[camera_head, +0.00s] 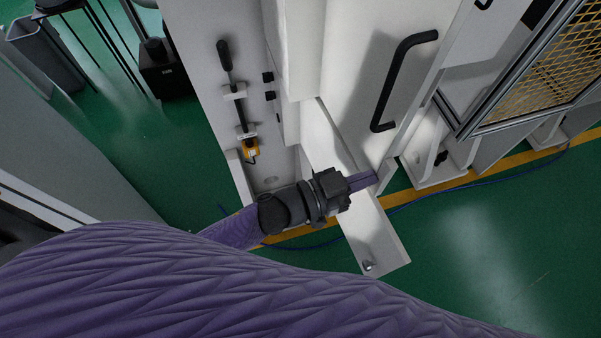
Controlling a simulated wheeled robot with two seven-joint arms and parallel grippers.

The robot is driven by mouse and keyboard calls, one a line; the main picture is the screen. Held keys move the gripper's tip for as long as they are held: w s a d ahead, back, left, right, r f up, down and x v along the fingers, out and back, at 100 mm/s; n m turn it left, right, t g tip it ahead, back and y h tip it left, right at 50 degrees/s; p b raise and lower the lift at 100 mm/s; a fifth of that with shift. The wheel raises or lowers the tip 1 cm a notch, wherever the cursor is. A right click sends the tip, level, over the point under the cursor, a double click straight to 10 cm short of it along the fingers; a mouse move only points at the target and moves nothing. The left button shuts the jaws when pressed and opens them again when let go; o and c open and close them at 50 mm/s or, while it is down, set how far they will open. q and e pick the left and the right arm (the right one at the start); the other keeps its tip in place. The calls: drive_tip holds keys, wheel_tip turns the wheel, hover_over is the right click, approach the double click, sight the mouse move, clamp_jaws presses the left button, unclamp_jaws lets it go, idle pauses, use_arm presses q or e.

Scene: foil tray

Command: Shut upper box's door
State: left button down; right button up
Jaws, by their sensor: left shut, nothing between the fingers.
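A white cabinet stands upright in the upper middle of the head view. Its white front panel (350,70) carries a long black bar handle (391,97). A narrow white flap or door (384,243) sticks out below it, with a small metal fitting near its lower end. I cannot tell for certain which panel is the upper box's door. My left gripper (371,178) is shut and empty. It lies across the flap in the picture, below the black handle; contact cannot be told. My right gripper is not in view.
A black lever (224,56) and a yellow-orange device (251,150) sit on the cabinet's left side. A yellow mesh guard (550,75) stands at the upper right. A blue cable (450,189) runs across the green floor. A dark bin (45,55) is at the upper left.

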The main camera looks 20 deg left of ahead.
use_arm(q)
drive_tip(key=w+d+n+t+y+b, duration=0.1)
drive_tip(key=w+d+t, duration=0.1)
drive_tip(key=w+d, duration=0.2)
drive_tip(key=shift+w+d+n+y, duration=0.15)
drive_tip(key=shift+d+n+y, duration=0.15)
drive_tip(key=shift+d, duration=0.4)
